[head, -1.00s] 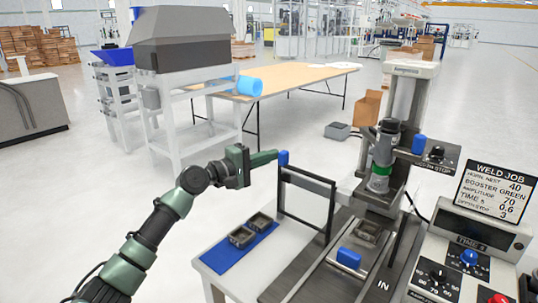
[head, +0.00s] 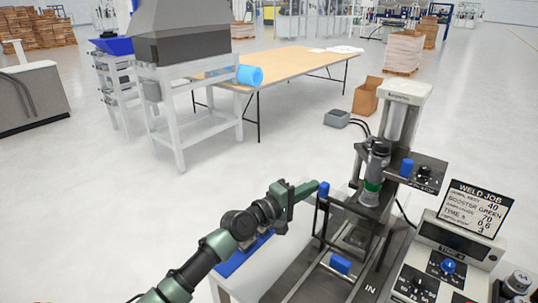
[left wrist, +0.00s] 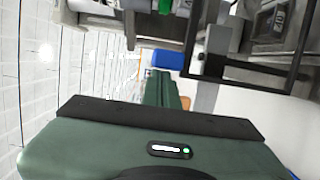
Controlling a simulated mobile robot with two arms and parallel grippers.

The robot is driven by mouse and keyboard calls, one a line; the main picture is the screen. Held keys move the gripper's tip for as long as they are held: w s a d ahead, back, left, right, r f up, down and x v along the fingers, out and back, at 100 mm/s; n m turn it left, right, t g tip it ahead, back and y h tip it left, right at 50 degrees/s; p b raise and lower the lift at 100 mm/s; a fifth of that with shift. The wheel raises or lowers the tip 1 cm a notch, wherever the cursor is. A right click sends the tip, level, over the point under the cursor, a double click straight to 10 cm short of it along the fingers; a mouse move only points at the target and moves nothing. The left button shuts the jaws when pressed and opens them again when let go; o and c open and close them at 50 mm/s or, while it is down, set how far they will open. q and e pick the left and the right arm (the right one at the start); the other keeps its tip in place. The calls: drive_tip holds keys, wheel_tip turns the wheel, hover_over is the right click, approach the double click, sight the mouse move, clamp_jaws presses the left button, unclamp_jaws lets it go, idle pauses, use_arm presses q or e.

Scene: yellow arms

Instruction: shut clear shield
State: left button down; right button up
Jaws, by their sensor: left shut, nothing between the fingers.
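The clear shield is a see-through panel in a black frame (head: 352,209), standing upright at the front left of the welding press (head: 370,180). A blue knob (head: 323,189) sits at the frame's upper left corner. My left gripper (head: 308,189) is shut and empty, its tips at the left side of the knob; I cannot tell if they touch. In the left wrist view, the knob (left wrist: 168,60) is just beyond the green fingers (left wrist: 163,90), beside the black frame (left wrist: 255,68). My right gripper is out of view.
A blue block (head: 340,263) sits on the press base near the "IN" mark. A control box (head: 440,275) and weld job sign (head: 474,209) stand at right. A blue mat (head: 232,264) with dark parts is partly behind my arm. A wooden table (head: 290,68) is behind.

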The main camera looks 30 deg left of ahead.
sight(325, 193)
use_arm(q)
drive_tip(key=d+p, duration=0.1)
drive_tip(key=d, duration=0.2)
drive_tip(key=shift+s+d+r+p, duration=0.15)
drive_tip(key=shift+d+p, duration=0.1)
drive_tip(key=shift+p, duration=0.15)
drive_tip(key=shift+d, duration=0.2)
drive_tip(key=shift+f, duration=0.25)
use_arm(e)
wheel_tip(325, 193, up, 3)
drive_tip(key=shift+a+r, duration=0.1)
use_arm(q)
drive_tip(key=shift+f, duration=0.1)
